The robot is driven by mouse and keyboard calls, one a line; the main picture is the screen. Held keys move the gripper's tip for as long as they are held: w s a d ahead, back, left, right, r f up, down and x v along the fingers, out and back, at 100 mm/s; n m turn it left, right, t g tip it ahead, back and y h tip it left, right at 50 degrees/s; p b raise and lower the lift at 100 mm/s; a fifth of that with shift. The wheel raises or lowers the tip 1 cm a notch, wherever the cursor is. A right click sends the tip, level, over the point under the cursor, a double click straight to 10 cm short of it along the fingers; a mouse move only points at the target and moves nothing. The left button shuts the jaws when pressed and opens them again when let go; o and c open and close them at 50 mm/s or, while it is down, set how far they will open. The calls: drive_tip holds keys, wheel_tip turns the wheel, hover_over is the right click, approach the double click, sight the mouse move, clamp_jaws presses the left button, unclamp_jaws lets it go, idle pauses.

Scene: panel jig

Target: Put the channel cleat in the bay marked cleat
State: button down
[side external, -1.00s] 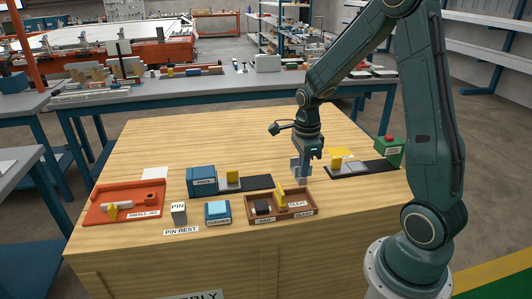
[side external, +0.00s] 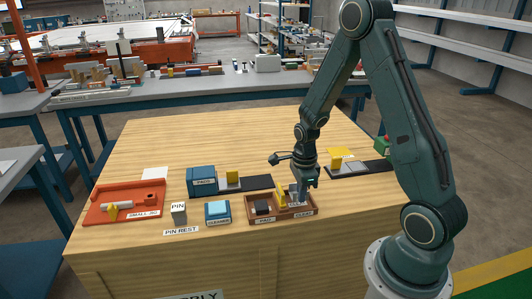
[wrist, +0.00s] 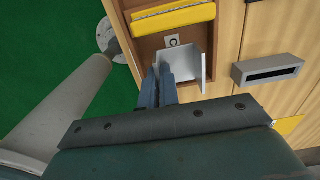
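The channel cleat (wrist: 196,72) is a pale grey U-shaped piece, seen from above in the wrist view. It is in the right bay of the brown tray (side external: 308,213), the side with the cleat label (side external: 303,215). My gripper (wrist: 164,88) has its fingers close together on one wall of the cleat. In the side view my gripper (side external: 301,191) points down into that bay and largely hides the cleat. I cannot tell whether the cleat touches the bay floor.
A yellow upright piece (side external: 280,194) stands between the bays, close beside my gripper. A dark pad (side external: 263,207) lies in the left bay. A blue-topped block (side external: 217,210) stands left of the tray. A slotted grey block (wrist: 268,70) shows near the tray.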

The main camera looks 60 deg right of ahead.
drive_tip(key=shift+f, duration=1.55)
drive_tip(key=shift+f, duration=0.1)
drive_tip(key=c, duration=1.6)
unclamp_jaws()
drive_tip(key=shift+c, duration=0.2)
drive_tip(key=shift+r, duration=6.1)
drive_tip(key=shift+r, duration=0.1)
